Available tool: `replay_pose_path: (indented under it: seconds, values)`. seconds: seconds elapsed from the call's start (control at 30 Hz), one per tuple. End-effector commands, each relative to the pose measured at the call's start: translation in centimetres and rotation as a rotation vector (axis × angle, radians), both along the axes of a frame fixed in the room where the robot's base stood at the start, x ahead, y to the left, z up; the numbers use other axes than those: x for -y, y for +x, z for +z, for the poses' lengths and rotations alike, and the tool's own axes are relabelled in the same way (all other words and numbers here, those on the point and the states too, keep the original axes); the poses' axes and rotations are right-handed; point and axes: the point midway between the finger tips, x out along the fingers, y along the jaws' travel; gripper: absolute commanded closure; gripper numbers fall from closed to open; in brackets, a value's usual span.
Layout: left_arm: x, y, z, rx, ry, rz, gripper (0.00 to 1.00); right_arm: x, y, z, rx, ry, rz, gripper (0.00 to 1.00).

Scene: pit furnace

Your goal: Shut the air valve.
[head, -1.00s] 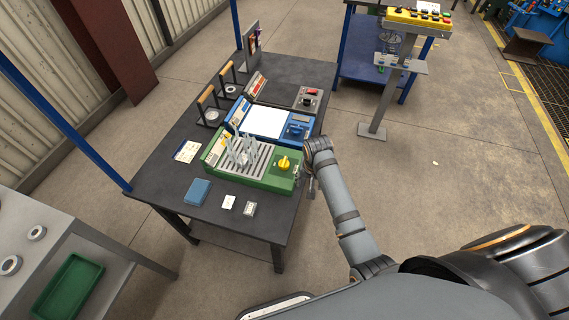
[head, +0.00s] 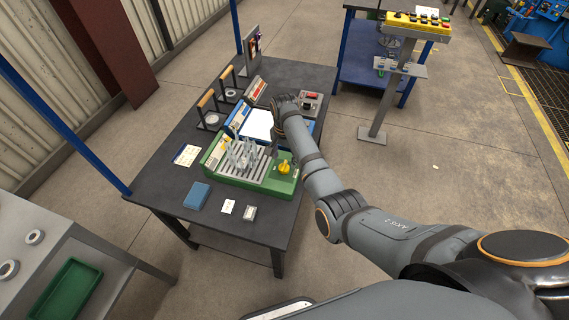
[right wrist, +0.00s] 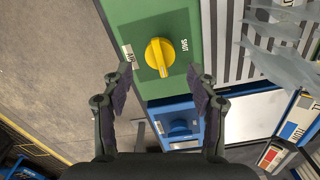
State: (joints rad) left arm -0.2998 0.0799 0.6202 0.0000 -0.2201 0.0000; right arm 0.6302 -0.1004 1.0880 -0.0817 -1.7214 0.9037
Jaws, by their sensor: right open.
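The air valve is a yellow knob (head: 284,167) on the right end of the green unit (head: 245,181) on the dark bench. In the right wrist view the yellow knob (right wrist: 159,57) is close, with a small label at its left and the word SHUT at its right. Its raised ridge runs roughly up and down the picture, across from SHUT. My right gripper (right wrist: 160,72) is open and empty, its fingers apart on either side of the knob in the picture, not visibly touching it. In the head view my right wrist covers most of that gripper. My left gripper is not in view.
A blue unit (right wrist: 202,109) with a blue knob (right wrist: 179,127) stands beside the green one. Clear upright pieces (head: 243,154) stand on the green unit's slatted top. A blue box (head: 197,196) and small cards lie at the bench's front.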

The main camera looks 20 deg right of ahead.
Motion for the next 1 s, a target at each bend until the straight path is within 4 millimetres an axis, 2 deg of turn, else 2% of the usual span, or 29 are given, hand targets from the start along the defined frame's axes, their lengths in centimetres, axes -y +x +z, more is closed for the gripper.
replay_pose_path:
  seconds: [0.1,0.2,0.33,0.57,0.9,0.97,1.0]
  values:
    - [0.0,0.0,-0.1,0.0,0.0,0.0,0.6,0.0,-0.1,-2.2,-0.002,-0.001,0.0,0.41]
    - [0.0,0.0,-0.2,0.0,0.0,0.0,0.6,0.0,0.0,-3.3,-0.001,-0.001,0.0,0.41]
    - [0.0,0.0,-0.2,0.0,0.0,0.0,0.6,0.0,0.0,-4.0,0.0,0.0,0.0,0.41]
    - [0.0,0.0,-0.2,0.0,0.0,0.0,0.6,0.0,0.0,-4.0,0.001,0.0,0.0,0.41]
    - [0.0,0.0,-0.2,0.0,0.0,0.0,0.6,0.0,0.0,-4.0,0.001,0.0,0.0,0.87]
    - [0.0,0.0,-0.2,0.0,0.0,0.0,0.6,0.0,0.0,-4.0,0.001,0.0,0.0,0.95]
    - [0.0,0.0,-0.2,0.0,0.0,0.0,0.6,0.0,0.0,-4.0,0.001,0.0,0.0,0.95]
